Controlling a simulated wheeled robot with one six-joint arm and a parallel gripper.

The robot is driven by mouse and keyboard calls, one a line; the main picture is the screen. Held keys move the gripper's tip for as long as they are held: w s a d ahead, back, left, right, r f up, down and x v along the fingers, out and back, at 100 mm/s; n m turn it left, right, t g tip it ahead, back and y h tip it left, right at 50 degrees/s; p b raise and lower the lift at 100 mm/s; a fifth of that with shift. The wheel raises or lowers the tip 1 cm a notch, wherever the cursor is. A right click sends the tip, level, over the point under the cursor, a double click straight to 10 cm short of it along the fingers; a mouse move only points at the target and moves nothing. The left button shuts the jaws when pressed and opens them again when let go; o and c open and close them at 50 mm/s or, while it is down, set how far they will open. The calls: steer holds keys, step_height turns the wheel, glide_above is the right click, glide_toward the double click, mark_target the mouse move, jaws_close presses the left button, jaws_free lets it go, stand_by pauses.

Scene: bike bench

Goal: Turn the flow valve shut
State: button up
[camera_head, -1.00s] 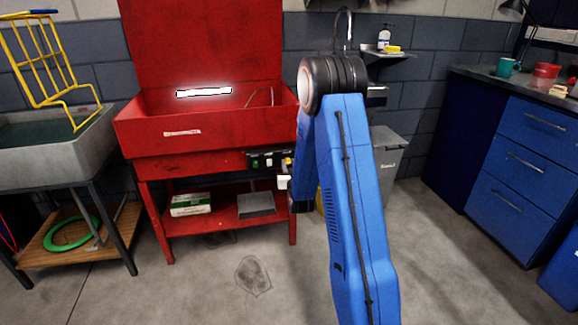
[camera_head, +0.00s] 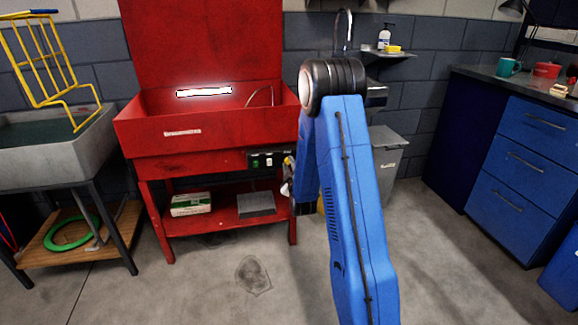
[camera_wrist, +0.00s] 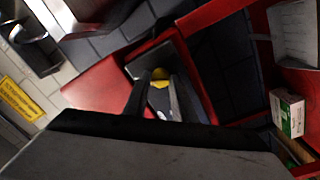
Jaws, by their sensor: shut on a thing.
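The red parts washer (camera_head: 215,146) stands left of my arm in the head view, with a black control panel (camera_head: 268,160) at its front right corner. My gripper (camera_head: 287,187) is mostly hidden behind my blue arm, near that panel. In the wrist view the two dark fingers of my gripper (camera_wrist: 158,98) stand on either side of a small yellow part (camera_wrist: 160,74), which appears to be the flow valve's handle. They are shut on it. The rest of the valve is hidden by the fingers, and its exact angle cannot be told.
A white-and-green box (camera_head: 190,204) and a grey block (camera_head: 256,203) lie on the washer's lower shelf. A grey bin (camera_head: 388,160) stands behind my arm. Blue drawers (camera_head: 520,165) are at the right. The floor before the washer is clear.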

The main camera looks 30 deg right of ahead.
steer(key=n, duration=0.5)
steer(key=shift+a+f+y, duration=0.1)
steer(key=shift+f+y, duration=0.1)
steer(key=shift+y, duration=0.1)
stand_by(0.4)
steer(key=o, duration=1)
